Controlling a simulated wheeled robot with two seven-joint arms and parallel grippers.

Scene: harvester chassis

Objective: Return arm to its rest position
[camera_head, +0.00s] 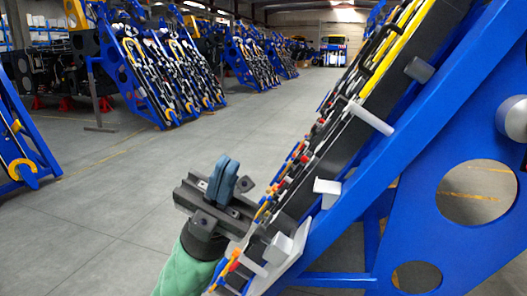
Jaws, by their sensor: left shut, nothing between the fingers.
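My left gripper (223,180) is in the lower middle of the head view, at the end of my green-sleeved arm. Its two blue fingers stand together, pointing up, with nothing between them. It is close to the left edge of the sloped blue rack (430,125), which carries a dark panel with yellow, red and white parts. From this view I cannot tell whether the gripper touches the panel edge. My right gripper does not show.
White pegs (370,117) and brackets stick out of the rack's near side. Similar blue racks (160,75) stand in rows at the back left, and another blue frame (22,140) is at the far left. The grey floor (110,200) to the left is clear.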

